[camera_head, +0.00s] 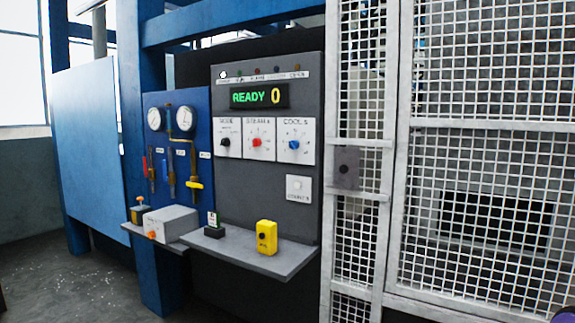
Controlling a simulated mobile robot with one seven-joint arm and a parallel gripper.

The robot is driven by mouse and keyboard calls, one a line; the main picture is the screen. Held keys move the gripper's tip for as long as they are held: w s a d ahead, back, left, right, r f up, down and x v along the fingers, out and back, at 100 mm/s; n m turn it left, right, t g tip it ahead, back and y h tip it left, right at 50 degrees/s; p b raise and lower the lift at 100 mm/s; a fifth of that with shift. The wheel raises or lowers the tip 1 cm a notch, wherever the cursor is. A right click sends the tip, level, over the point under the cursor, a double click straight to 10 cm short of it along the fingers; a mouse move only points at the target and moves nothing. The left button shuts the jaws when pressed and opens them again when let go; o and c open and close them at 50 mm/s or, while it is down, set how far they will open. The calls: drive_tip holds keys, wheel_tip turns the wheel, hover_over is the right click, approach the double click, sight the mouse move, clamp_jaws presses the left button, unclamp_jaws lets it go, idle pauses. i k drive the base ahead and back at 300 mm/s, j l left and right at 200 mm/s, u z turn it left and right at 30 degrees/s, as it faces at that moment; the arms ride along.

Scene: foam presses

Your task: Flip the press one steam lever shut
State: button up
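A blue panel (183,115) carries two round gauges with pipes and valve levers below. A red lever (151,166) hangs upright at the panel's left. A blue lever (165,170) hangs upright just right of it. A yellow lever (194,185) lies level across the right-hand pipe. Small white labels sit by the pipes, too small to read, so I cannot tell which lever is the steam one. My gripper is not in view.
A grey control panel (268,180) with a READY 0 display and knobs stands right of the levers. A shelf (285,262) juts out below, holding a grey box (170,222) and a yellow device (266,237). A white mesh guard (480,130) fills the right.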

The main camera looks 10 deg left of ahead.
sight(146, 174)
drive_tip(key=i+j+u, duration=0.25)
drive_tip(key=j, duration=0.15)
drive_tip(key=i+j+u, duration=0.1)
drive_tip(key=j+u, duration=0.15)
drive_tip(key=i+j+u, duration=0.2)
drive_tip(key=i+j, duration=0.35)
drive_tip(key=j, duration=0.25)
drive_tip(key=i+j+u, duration=0.2)
drive_tip(key=i+j, duration=0.4)
drive_tip(key=j, duration=0.15)
drive_tip(key=i+j, duration=1.2)
drive_tip(key=i+j+z, duration=0.2)
drive_tip(key=i+j, duration=0.5)
drive_tip(key=j+z, duration=0.15)
drive_tip(key=j, duration=0.2)
drive_tip(key=k, duration=0.05)
